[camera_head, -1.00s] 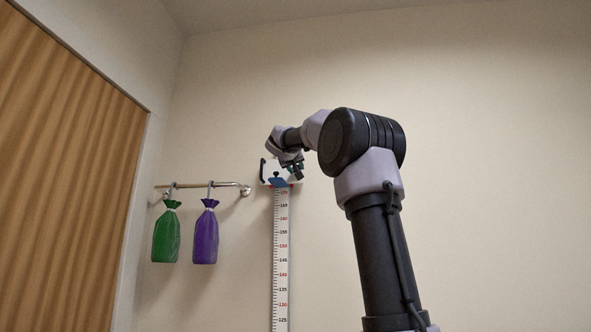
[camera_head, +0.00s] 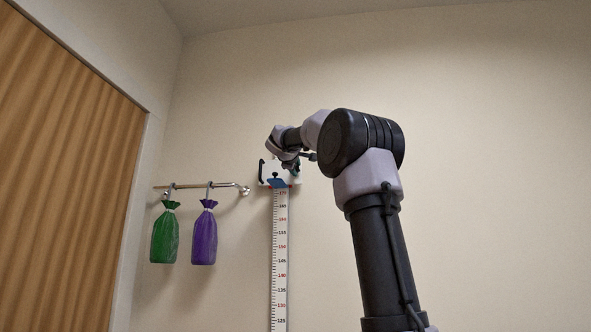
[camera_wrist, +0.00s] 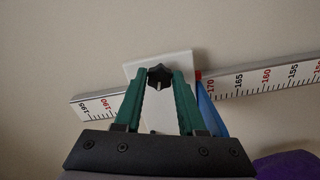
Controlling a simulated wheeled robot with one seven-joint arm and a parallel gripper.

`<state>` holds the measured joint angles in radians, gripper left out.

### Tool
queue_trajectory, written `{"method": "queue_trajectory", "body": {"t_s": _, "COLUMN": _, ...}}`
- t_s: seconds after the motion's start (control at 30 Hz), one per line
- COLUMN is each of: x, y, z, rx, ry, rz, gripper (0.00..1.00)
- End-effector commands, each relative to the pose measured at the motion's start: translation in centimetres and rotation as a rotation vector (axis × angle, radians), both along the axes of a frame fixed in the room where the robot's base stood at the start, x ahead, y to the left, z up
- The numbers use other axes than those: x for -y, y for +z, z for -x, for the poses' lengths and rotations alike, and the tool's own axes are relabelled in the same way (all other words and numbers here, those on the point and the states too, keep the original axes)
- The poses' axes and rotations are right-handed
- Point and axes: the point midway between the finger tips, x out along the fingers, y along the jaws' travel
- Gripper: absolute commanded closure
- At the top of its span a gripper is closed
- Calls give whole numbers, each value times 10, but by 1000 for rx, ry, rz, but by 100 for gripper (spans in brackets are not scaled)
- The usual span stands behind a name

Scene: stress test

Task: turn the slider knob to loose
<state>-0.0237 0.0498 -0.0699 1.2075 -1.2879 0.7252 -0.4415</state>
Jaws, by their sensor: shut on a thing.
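The slider's white plate (camera_head: 268,167) sits high on the wall-mounted measuring scale (camera_head: 281,240). It also shows in the wrist view (camera_wrist: 183,62). The slider knob (camera_wrist: 160,76) is black and star-shaped, on the plate's face. My gripper (camera_wrist: 159,80) has its two green fingers on either side of the knob, shut on it. In the head view my gripper (camera_head: 294,169) is at the slider's right side, and the knob is too small to make out. A blue flap (camera_head: 277,183) and a black handle (camera_head: 262,171) are on the slider. A red pointer (camera_wrist: 198,75) shows near the 170 mark.
A wall rail (camera_head: 205,186) left of the scale holds a green bag (camera_head: 165,237) and a purple bag (camera_head: 204,237). The wall to the right is bare.

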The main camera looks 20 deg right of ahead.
Motion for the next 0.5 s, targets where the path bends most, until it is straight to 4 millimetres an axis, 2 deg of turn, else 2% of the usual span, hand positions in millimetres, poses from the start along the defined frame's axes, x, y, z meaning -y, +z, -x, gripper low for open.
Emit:
{"method": "queue_trajectory", "body": {"t_s": 0.2, "x": 0, "y": 1, "z": 0, "rx": -87, "ry": 1, "rz": 129, "gripper": 100}}
{"method": "queue_trajectory", "body": {"t_s": 0.5, "x": 0, "y": 2, "z": 0, "rx": -159, "ry": 1, "rz": 235, "gripper": 100}}
